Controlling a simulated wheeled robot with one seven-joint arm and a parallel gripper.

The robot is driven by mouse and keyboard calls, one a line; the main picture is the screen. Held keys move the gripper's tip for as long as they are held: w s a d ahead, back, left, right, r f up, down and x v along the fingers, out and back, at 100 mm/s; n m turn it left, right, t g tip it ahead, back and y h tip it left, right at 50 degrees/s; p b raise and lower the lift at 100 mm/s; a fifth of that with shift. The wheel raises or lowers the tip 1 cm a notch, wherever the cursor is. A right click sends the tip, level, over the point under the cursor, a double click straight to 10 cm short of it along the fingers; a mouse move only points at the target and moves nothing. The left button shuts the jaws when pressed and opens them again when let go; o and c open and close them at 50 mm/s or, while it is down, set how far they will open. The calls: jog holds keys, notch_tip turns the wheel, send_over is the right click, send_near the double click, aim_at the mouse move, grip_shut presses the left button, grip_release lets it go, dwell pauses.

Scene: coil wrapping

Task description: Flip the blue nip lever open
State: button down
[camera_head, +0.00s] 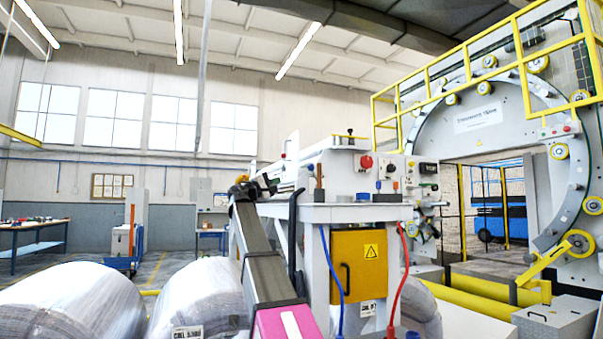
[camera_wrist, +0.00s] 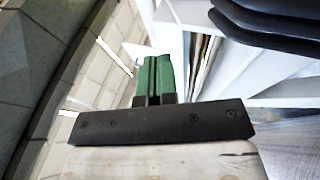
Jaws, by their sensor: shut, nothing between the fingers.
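My gripper (camera_head: 268,187) is at the upper end of my arm in the head view, close to the left end of the white wrapping machine (camera_head: 335,170). In the wrist view its two green fingers (camera_wrist: 153,78) are together with nothing between them. I cannot surely pick out the blue nip lever in either view.
Wrapped coils (camera_head: 72,305) lie at the lower left. A yellow box (camera_head: 358,265) with a warning sign is under the ledge, between a blue hose (camera_head: 334,270) and a red hose (camera_head: 403,270). A large ring (camera_head: 432,117) with yellow rails stands at the right. White surfaces are close to the fingers.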

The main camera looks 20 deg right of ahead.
send_near(312, 163)
jog(key=w+f, duration=0.2)
jog(key=shift+s+d+r, duration=0.4)
jog(key=shift+d+r, duration=0.05)
jog(key=shift+d, duration=0.25)
jog(key=shift+s+d+r, duration=0.4)
jog(key=shift+d+r, duration=0.05)
jog(key=shift+d, duration=0.3)
jog(key=shift+r, duration=0.1)
jog(key=d+r+g+y, duration=0.1)
jog(key=d+r+m+g+y, duration=0.1)
jog(key=y, duration=0.1)
jog(key=shift+w+d+r+m, duration=0.15)
jog(key=shift+d+r+m, duration=0.05)
jog(key=shift+m, duration=0.1)
jog(key=d+y, duration=0.1)
jog(key=d+r+y, duration=0.1)
jog(key=shift+d+m+g+y, duration=0.1)
jog(key=shift+m+g+y, duration=0.2)
jog(key=shift+m+g, duration=0.1)
jog(key=d+y, duration=0.3)
jog(key=shift+d+r+m+g+y, duration=0.2)
jog(key=shift+m+g+y, duration=0.1)
jog(key=shift+m+g, duration=0.1)
jog(key=shift+d+f, duration=0.1)
jog(key=shift+d, duration=0.4)
